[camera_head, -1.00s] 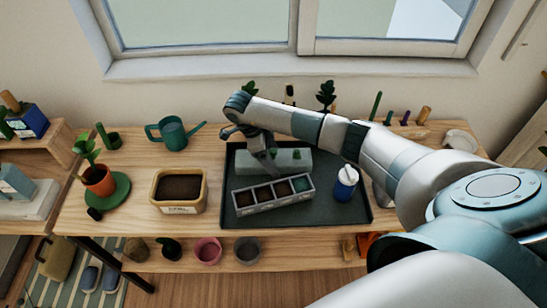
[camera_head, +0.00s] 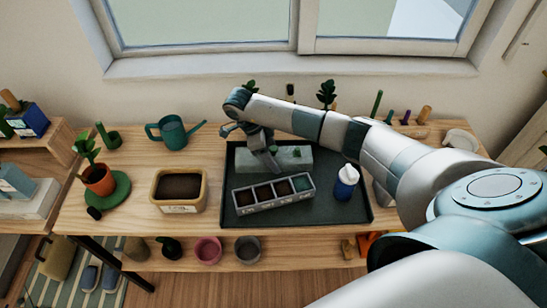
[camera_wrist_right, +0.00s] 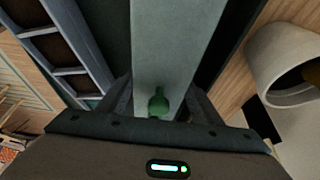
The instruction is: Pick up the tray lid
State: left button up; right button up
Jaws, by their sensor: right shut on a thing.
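The tray lid (camera_head: 295,158) is a long, pale, translucent cover with a small green knob. It is at the back of the dark tray (camera_head: 300,217), behind the seed tray (camera_head: 252,199) with its row of soil-filled cells. My right gripper (camera_head: 274,166) is over the lid's left part and shut on it. In the right wrist view the lid (camera_wrist_right: 175,45) runs between my fingers (camera_wrist_right: 160,100), with the green knob (camera_wrist_right: 158,103) close to the palm. I cannot tell if the lid is clear of the tray. My left gripper is out of view.
A blue bottle with a white top (camera_head: 345,183) stands on the tray's right side. A soil tub (camera_head: 180,190), a green watering can (camera_head: 173,132) and a potted plant (camera_head: 99,179) are to the left. Tools and small pots line the back right. Bare wood shows at the table's front edge.

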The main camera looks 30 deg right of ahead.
aim_at(273, 148)
jog(key=shift+w+r, duration=0.1)
jog(key=shift+r, duration=0.35)
notch_tip(273, 148, up, 8)
jog(key=shift+r+b, duration=0.25)
jog(key=shift+b, duration=0.4)
jog(key=shift+f, duration=0.1)
